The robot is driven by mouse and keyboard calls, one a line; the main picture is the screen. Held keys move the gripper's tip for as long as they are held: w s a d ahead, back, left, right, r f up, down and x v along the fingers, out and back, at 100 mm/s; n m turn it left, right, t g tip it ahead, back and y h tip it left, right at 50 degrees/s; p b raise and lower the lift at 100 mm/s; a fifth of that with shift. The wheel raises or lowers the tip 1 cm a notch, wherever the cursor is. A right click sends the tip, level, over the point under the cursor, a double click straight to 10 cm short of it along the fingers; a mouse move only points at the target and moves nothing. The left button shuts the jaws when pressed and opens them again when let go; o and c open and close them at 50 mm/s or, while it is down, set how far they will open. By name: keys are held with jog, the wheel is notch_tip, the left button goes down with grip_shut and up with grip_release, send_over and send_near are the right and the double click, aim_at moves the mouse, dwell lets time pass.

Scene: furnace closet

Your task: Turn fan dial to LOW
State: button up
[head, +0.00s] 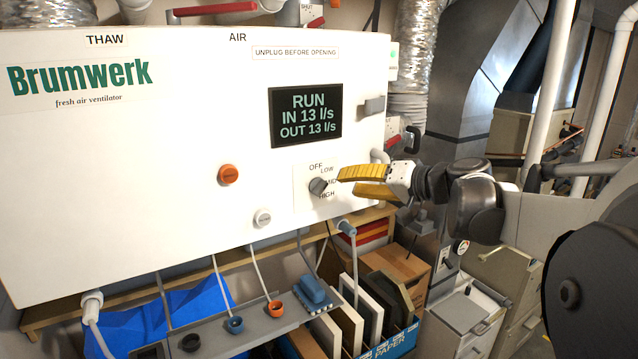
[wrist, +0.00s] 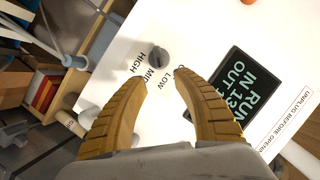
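The fan dial (head: 318,186) is a small dark grey knob on the front of the white Brumwerk ventilator (head: 170,200). Labels OFF, LOW, MID and HIGH stand around it. My gripper (head: 345,182) has yellow ribbed fingers and is just right of the dial in the head view. In the wrist view my gripper (wrist: 162,82) has its fingers apart with nothing between them. The dial (wrist: 157,56) shows there just beyond the fingertips, apart from them. One fingertip partly covers the OFF and LOW labels. I cannot tell exactly which label the dial points at.
A display (head: 305,116) above the dial reads RUN, IN 13 l/s, OUT 13 l/s. An orange knob (head: 228,174) and a white knob (head: 262,217) are to the left. A grey latch (head: 374,106) juts out at upper right. A shelf with capped cables lies below.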

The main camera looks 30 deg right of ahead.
jog(key=v, duration=0.3)
jog(key=shift+s+d+r, duration=0.1)
jog(key=shift+s, duration=0.2)
jog(key=s+a+f+n+g+b, duration=0.1)
jog(key=s+a+f+g+b, duration=0.1)
jog(key=a+f+b, duration=0.7)
jog(key=s+a+f+n+g+b, duration=0.1)
jog(key=s+a+f+g+b, duration=0.15)
jog(key=a+f, duration=0.75)
jog(key=s+a+f+n+h+b, duration=0.1)
jog(key=s+f+b, duration=0.3)
jog(key=f, duration=0.5)
jog(key=s+a+f+n+g+h+b, duration=0.1)
jog(key=s+f+b, duration=0.3)
jog(key=f, duration=0.6)
jog(key=s+a+f+n+g+h+b, duration=0.1)
jog(key=s+f+b, duration=0.3)
jog(key=f+b, duration=0.4)
notch_tip(320, 180, down, 2)
jog(key=shift+a+f+n+h, duration=0.1)
jog(key=shift+a+n+h, duration=0.4)
jog(key=shift+h, duration=0.3)
